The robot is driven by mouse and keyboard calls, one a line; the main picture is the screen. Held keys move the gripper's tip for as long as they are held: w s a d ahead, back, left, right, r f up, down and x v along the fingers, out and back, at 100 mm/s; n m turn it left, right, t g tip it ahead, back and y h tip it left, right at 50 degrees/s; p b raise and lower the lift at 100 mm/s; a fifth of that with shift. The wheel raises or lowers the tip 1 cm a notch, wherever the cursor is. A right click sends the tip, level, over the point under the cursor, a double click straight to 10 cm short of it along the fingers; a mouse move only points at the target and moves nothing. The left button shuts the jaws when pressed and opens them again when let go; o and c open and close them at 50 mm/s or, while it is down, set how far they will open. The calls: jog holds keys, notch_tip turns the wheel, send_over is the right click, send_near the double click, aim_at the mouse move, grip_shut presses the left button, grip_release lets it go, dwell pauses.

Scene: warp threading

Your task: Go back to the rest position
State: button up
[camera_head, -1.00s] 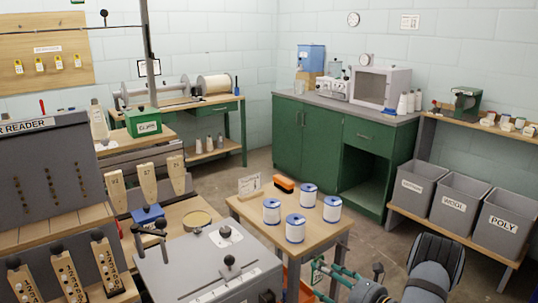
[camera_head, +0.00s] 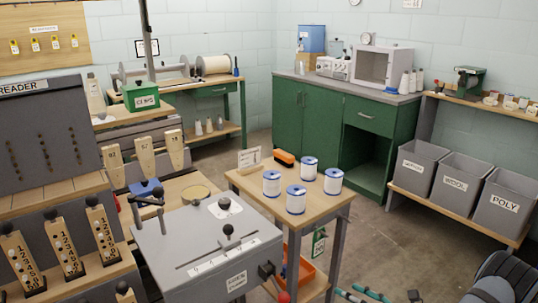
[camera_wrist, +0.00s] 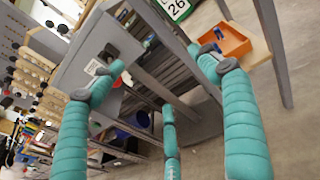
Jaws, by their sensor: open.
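My gripper (camera_head: 365,295) shows only in part at the bottom edge of the head view, with my dark grey arm at the lower right corner. In the wrist view, the teal ribbed fingers of my gripper (camera_wrist: 155,75) are spread apart. Nothing is held between them. The fingers hang in front of the grey machine and the cart, with open floor beneath on the right. No marker of a rest position shows.
The grey machine (camera_head: 205,247) and a wooden cart (camera_head: 252,183) with several white-and-blue spools (camera_head: 296,199) stand close by. An orange tray (camera_wrist: 226,40) lies on the cart's lower shelf. Grey bins (camera_head: 466,183) stand at right. The floor (camera_head: 390,240) is clear between.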

jog(key=s+a+f+n+g+y+b, duration=0.1)
jog(key=s+a+f+n+y+b, duration=0.1)
jog(key=s+f+b, duration=0.7)
jog(key=shift+s+a+y+b, duration=0.6)
jog(key=shift+s+a+b, duration=0.6)
jog(key=shift+s, duration=0.5)
jog(key=shift+d, duration=0.2)
